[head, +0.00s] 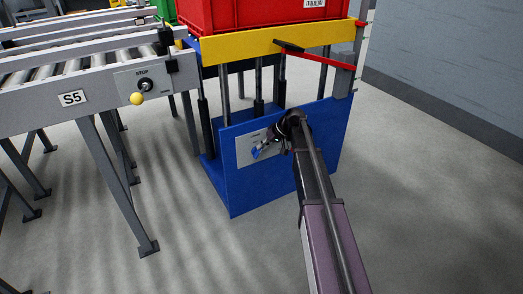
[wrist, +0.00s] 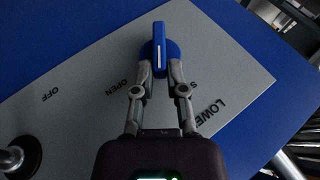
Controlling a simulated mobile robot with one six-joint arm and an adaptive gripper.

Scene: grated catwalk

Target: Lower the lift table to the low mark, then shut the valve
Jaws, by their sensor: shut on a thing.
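The lift table (head: 262,47) has a yellow platform edge and stands raised on dark posts above its blue base (head: 300,180). A red bar (head: 325,60) crosses near its right corner, by a grey upright; I cannot make out a low mark. A grey plate (head: 243,150) on the blue front carries the valve's blue handle (head: 256,153). In the wrist view, my gripper (wrist: 160,62) is shut on the blue valve handle (wrist: 160,45), whose white line runs up and down the picture. The plate shows "OPEN", a partly hidden "S" word and "LOWE"; a finger covers some lettering.
A red crate (head: 255,15) sits on the platform. A roller conveyor (head: 90,88) with an "S5" label, a "STOP" plate and a yellow knob (head: 136,98) stands to the left. Clear floor (head: 430,200) lies to the right, before the grey wall.

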